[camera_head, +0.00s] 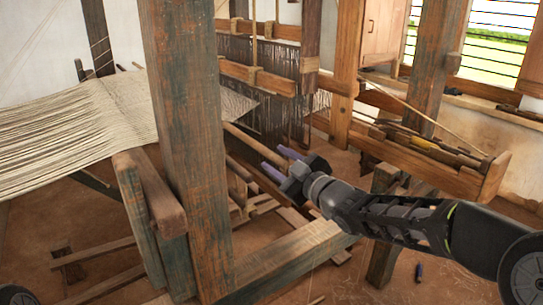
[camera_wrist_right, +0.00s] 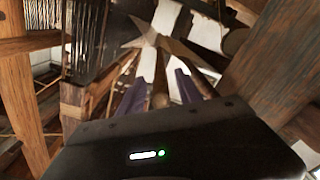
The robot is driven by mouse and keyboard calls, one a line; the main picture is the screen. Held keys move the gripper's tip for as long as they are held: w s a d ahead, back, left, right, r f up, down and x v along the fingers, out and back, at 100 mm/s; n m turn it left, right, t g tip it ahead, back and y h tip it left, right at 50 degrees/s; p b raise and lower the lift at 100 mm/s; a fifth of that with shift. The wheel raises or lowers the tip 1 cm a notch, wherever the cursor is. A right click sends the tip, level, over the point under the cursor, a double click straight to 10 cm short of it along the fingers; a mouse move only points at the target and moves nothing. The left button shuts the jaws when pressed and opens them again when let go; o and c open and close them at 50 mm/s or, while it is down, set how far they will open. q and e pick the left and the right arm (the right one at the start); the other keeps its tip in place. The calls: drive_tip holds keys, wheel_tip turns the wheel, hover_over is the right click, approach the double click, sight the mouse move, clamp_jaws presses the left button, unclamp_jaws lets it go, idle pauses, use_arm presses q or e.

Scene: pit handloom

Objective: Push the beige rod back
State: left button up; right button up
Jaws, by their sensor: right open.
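The beige rod (camera_head: 246,140) slants out from behind the big front post, and its near end reaches my right gripper (camera_head: 279,162). In the wrist view, the rod's round tan end (camera_wrist_right: 160,101) shows between the two purple fingers of my right gripper (camera_wrist_right: 162,88). The fingers are spread, one on each side of the rod, with gaps beside it. Contact between the gripper's palm and the rod end cannot be made out. The rod's far part is hidden behind the post. My left gripper is out of view.
A thick weathered post (camera_head: 190,130) stands left of my gripper. A low beam (camera_head: 290,258) runs below it. Cream warp threads (camera_head: 75,125) stretch at left, and dark heddles (camera_head: 255,95) hang behind. A wooden trough with sticks (camera_head: 425,160) lies at right.

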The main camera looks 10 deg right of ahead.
drive_tip(key=shift+x, duration=1.45)
drive_tip(key=shift+c, duration=0.4)
clamp_jaws()
